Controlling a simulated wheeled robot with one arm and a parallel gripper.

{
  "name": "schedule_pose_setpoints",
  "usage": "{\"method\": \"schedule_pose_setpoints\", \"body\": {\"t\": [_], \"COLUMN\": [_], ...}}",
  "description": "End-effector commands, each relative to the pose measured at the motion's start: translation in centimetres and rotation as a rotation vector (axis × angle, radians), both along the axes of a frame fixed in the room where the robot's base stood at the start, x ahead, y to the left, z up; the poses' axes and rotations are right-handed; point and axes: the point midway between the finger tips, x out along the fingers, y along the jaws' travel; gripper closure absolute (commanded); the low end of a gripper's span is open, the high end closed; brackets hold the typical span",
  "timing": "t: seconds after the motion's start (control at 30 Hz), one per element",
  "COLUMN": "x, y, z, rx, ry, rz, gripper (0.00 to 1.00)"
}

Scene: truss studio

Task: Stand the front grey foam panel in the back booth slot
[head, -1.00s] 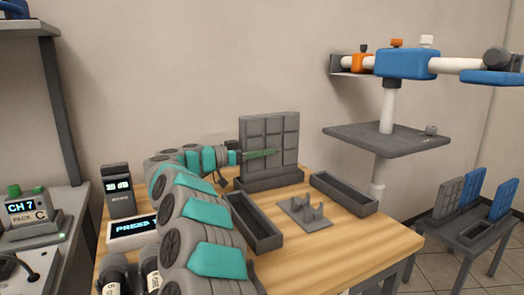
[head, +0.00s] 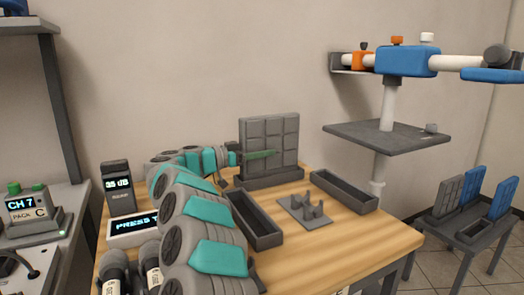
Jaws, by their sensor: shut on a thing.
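A grey gridded foam panel (head: 270,134) stands upright at the back of the wooden table. Its lower edge is at the long dark grey slot base (head: 278,181); I cannot tell from here whether it is fully seated. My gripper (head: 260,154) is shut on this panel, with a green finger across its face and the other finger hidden. Another grey gridded panel (head: 447,196) stands on the low side table at the right.
Two empty dark trays, left (head: 258,222) and right (head: 344,190), flank a small pronged holder (head: 305,212). Blue panels (head: 503,198) stand on the side table (head: 462,232). A display box (head: 132,230) and microphones (head: 113,270) are at the left. The front right tabletop is clear.

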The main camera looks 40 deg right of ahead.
Motion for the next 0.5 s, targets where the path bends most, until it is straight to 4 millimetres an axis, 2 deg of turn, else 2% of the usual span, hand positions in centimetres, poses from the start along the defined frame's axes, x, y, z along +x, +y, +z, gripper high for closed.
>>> {"method": "schedule_pose_setpoints", "body": {"t": [0.03, 0.07, 0.1, 0.17, 0.5], "x": [0.0, 0.0, -0.01, 0.0, 0.13], "y": [0.0, 0.0, -0.01, -0.01, 0.36], "z": [-0.09, -0.11, -0.08, -0.08, -0.08], "rx": [0.0, 0.0, 0.0, 0.0, 0.0], "ry": [0.0, 0.0, -0.001, -0.001, -0.001], "rz": [0.0, 0.0, 0.0, 0.0, 0.0], "gripper": [1.0, 0.49, 0.45, 0.38, 0.38]}}
